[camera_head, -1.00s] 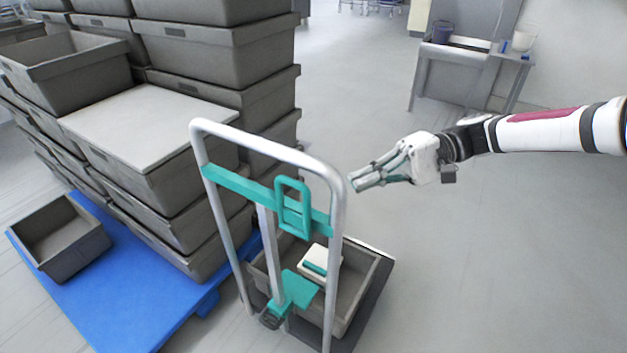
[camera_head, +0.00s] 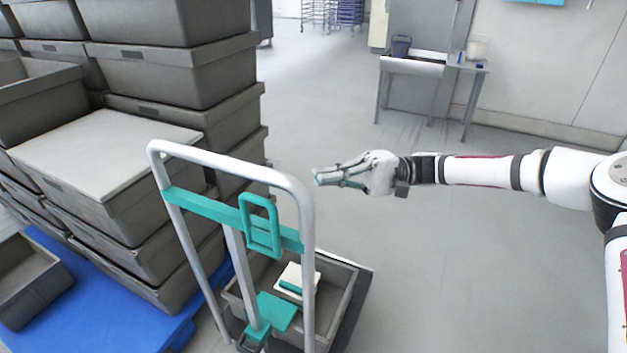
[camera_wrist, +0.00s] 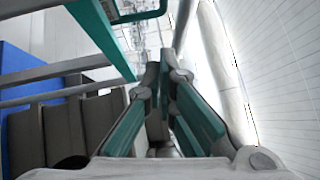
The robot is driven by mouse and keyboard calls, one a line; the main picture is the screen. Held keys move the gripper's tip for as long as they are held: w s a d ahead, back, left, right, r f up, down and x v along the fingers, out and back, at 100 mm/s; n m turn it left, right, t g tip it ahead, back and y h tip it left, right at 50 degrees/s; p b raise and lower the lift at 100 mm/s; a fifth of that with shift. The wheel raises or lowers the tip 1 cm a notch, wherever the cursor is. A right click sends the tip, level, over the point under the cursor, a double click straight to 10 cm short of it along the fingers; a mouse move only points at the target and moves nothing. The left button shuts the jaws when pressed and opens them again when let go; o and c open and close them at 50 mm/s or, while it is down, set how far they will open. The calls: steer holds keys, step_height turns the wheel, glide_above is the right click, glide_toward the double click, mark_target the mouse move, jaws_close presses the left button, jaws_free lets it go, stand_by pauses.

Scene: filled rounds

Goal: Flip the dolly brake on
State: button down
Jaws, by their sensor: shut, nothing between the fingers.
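The dolly has a grey tubular push handle (camera_head: 232,162) with a teal crossbar (camera_head: 200,207) and a teal upright loop (camera_head: 260,226) on that bar. Low at its foot is a teal pedal-like plate (camera_head: 272,312). I cannot tell from these frames which teal part is the brake. My gripper (camera_head: 317,177) is shut and empty, its fingertips pointing left, just right of the handle's upper right corner in the picture. In the wrist view its teal-padded fingers (camera_wrist: 165,72) converge at the tips. A teal bar (camera_wrist: 103,36) and grey tubes (camera_wrist: 60,72) show left of them.
A grey crate (camera_head: 343,307) with a white, teal-marked item (camera_head: 298,281) rides on the dolly. Stacked grey crates (camera_head: 170,75) on a blue pallet (camera_head: 95,318) stand close on the left. A table (camera_head: 410,68) is at the back. Floor to the right is clear.

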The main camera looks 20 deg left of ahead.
steer(key=s+a+r, duration=0.2)
steer(key=s+a, duration=0.4)
steer(key=s, duration=0.3)
steer(key=shift+a, duration=0.3)
steer(key=shift+s, duration=0.1)
steer(key=shift+s, duration=0.1)
steer(key=shift+s+r+p, duration=0.3)
steer(key=shift+s+p, duration=0.3)
steer(key=shift+p, duration=0.3)
steer(key=shift+f, duration=0.1)
steer(key=shift+w, duration=0.15)
